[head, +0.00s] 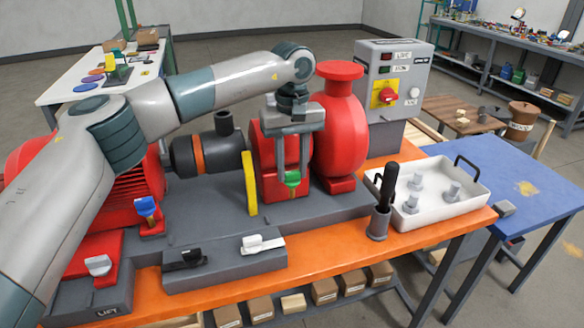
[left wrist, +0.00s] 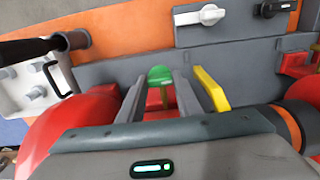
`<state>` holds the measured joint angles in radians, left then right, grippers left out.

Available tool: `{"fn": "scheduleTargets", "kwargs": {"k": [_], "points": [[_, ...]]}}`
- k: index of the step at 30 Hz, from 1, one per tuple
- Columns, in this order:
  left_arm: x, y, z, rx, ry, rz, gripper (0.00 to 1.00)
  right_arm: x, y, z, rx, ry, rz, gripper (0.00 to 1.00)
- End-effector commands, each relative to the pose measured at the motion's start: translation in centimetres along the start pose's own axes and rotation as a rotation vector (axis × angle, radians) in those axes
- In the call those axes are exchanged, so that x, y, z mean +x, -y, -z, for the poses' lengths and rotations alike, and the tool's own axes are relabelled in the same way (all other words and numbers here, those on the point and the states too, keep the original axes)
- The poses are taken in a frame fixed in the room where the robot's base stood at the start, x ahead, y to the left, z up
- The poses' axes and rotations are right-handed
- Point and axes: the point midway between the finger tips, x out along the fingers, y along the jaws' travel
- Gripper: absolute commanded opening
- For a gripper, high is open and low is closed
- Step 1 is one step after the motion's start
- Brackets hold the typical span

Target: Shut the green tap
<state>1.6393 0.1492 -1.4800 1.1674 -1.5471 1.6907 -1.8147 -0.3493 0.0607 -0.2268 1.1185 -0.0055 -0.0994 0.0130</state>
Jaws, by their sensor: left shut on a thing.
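The green tap (head: 292,179) sits low on the front of the red pump body (head: 267,165), between the yellow coupling guard and the tall red flanged part. My left gripper (head: 292,172) reaches down from above and is shut on the tap's green handle. In the left wrist view the green handle (left wrist: 160,76) shows between the ends of my two grey fingers (left wrist: 160,82). The tap's body below the handle is mostly hidden, and I cannot tell its exact angle. My right gripper is not in view.
The yellow guard (head: 249,183) stands close left of my fingers, and the red flanged part (head: 338,125) close right. A blue-handled tap (head: 146,206), black lever (head: 185,258) and white lever (head: 262,244) are nearby.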

Motion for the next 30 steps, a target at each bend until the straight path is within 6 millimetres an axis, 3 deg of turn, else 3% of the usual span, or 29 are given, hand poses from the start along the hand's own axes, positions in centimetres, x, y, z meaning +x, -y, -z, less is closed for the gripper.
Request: {"fn": "scheduleTargets", "kwargs": {"k": [11, 12, 14, 24, 30], "points": [[-0.3, 0.0, 0.1, 0.006, -0.005, -0.004, 0.09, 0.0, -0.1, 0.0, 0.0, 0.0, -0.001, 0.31], [-0.3, 0.0, 0.1, 0.006, -0.005, -0.004, 0.38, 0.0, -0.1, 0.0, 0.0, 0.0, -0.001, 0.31], [-0.3, 0.0, 0.1, 0.006, -0.004, -0.003, 0.5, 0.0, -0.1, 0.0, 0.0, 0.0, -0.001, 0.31], [-0.2, 0.0, 0.1, 0.005, -0.002, -0.001, 0.5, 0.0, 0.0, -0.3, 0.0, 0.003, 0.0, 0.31], [-1.1, 0.0, 0.1, 0.005, -0.003, -0.001, 0.5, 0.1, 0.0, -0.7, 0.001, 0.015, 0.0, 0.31]]}}
